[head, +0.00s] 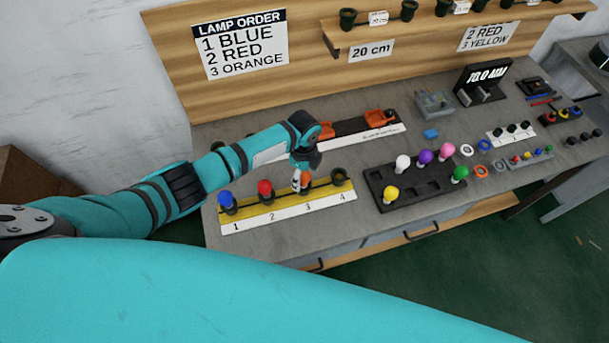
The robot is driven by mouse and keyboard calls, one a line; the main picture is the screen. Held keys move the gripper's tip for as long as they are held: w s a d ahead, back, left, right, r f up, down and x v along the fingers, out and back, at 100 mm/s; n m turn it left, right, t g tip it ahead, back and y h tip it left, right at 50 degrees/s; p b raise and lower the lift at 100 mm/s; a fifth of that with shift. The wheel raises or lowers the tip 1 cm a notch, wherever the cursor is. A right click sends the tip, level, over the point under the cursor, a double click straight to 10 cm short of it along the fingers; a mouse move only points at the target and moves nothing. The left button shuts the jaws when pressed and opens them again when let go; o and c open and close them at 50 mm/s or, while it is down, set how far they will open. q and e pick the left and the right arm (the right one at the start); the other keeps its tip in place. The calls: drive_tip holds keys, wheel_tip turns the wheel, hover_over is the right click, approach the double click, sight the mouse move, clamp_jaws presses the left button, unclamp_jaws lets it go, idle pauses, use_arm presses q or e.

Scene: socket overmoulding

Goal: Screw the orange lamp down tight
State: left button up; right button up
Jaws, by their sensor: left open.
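The numbered lamp strip (287,208) lies on the bench, yellow on top with a white front marked 1 to 4. A blue lamp (226,199) stands at position 1 and a red lamp (265,188) at position 2. The orange lamp (306,177) is at position 3, mostly hidden by my left gripper. How deep it sits cannot be told. Position 4 holds an empty dark socket (340,177). My left gripper (300,184) points down at position 3, open, with its fingers close around the orange lamp. My right gripper is not in view.
Right of the strip, a dark tray (413,202) holds white, purple, pink, green and yellow lamps. A sign (240,45) on the back board reads blue, red, orange. Behind my left gripper lies a dark-and-white rail with orange parts (384,131). Small parts crowd the right.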

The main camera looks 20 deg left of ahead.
use_arm(q)
drive_tip(key=shift+n+b, duration=0.3)
drive_tip(key=shift+n, duration=0.5)
drive_tip(key=n, duration=0.8)
drive_tip(key=shift+n, duration=0.3)
drive_tip(key=n, duration=1)
drive_tip(key=shift+n, duration=0.4)
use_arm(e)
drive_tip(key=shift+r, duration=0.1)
